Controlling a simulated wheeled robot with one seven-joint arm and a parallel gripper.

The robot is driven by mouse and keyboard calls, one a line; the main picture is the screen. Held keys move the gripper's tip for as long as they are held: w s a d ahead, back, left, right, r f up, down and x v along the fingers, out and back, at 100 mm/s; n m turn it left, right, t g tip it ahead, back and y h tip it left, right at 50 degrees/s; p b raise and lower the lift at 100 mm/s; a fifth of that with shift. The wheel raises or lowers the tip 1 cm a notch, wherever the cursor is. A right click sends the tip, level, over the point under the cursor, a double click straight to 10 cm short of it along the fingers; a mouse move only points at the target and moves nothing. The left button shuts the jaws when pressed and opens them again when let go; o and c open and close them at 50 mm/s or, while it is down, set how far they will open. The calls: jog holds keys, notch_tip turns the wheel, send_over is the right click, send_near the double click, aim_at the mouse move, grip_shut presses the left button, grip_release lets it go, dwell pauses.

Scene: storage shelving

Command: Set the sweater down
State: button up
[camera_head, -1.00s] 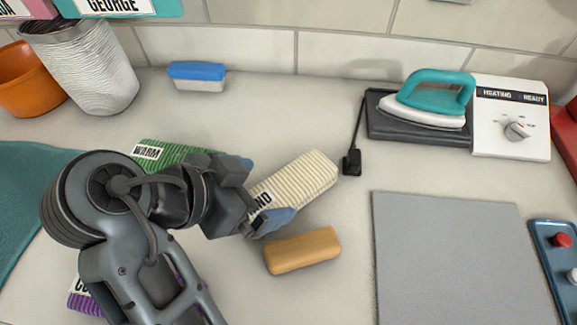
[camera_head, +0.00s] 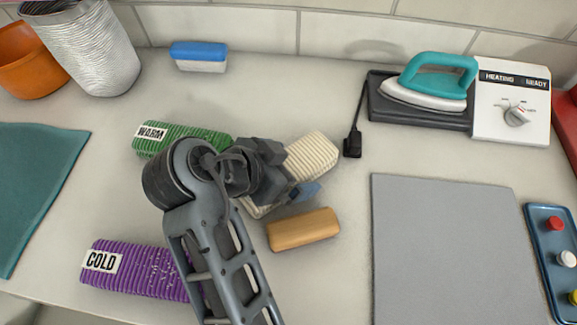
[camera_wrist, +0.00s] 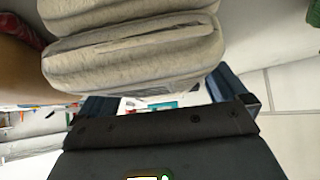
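I cannot single out a sweater for certain. A cream ribbed piece (camera_head: 314,154) lies partly hidden behind my gripper on the counter. In the wrist view, thick beige ribbed folds (camera_wrist: 135,52) fill the upper left, close to the fingers, and look like the same piece. My gripper (camera_head: 295,195) is low over this piece, above the wooden block. In the wrist view its blue fingers (camera_wrist: 172,100) stand wide apart, with the distant scene showing between them. Whether the fingertips touch the folds cannot be told.
A wooden block (camera_head: 303,230) lies just below my gripper. A green ribbed piece (camera_head: 180,138) labelled WARM and a purple one (camera_head: 135,270) labelled COLD lie left. The iron (camera_head: 430,85), its cord and a grey board (camera_head: 445,250) are right.

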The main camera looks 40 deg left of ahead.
jog(key=shift+r, duration=0.1)
jog(key=c, duration=1.3)
